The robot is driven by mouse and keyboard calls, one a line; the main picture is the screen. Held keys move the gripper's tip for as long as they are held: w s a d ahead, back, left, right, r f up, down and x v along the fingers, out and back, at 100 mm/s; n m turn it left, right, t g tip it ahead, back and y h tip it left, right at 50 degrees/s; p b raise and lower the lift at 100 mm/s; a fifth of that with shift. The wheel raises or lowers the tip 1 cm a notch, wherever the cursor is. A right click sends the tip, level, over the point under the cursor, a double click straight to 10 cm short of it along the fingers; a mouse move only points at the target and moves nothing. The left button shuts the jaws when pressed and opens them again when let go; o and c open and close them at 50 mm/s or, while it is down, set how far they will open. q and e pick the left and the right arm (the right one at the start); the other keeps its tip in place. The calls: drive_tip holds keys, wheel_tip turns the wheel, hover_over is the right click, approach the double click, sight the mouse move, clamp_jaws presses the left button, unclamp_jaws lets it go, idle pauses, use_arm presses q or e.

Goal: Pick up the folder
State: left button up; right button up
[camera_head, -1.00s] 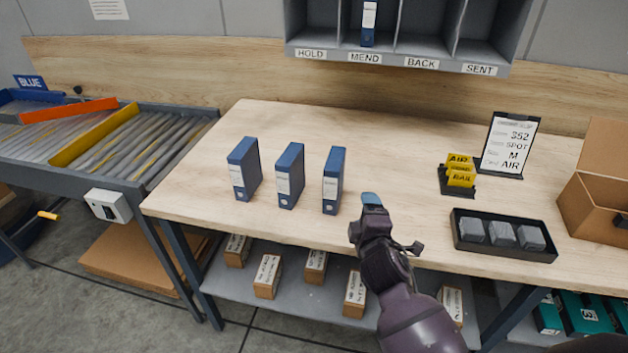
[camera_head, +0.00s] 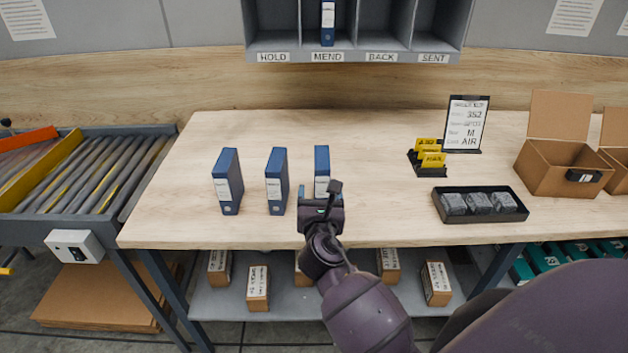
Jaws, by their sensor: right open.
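Three blue folders with white spine labels stand upright in a row on the wooden table: a left one (camera_head: 227,180), a middle one (camera_head: 276,181) and a right one (camera_head: 321,166). Another blue folder (camera_head: 327,22) stands in the MEND slot of the wall rack. My right gripper (camera_head: 319,193) is open at the right folder. Its fingertips show on either side of that folder's lower part, which the gripper partly hides. I cannot tell whether they touch it. My left gripper is not in view.
A black tray with grey blocks (camera_head: 480,217), yellow cards in a stand (camera_head: 431,160), a sign (camera_head: 466,124) and an open cardboard box (camera_head: 556,170) are on the right. The wall rack (camera_head: 354,62) hangs behind. The table behind the folders is clear.

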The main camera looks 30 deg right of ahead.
sight(322, 166)
drive_tip(key=shift+n, duration=0.4)
drive_tip(key=x, duration=0.5)
drive_tip(key=shift+w+d, duration=0.3)
drive_tip(key=shift+d+x, duration=0.25)
drive_tip(key=shift+x, duration=2.3)
drive_tip(key=shift+s, duration=0.2)
drive_tip(key=shift+c, duration=0.4)
clamp_jaws()
drive_tip(key=shift+r, duration=0.1)
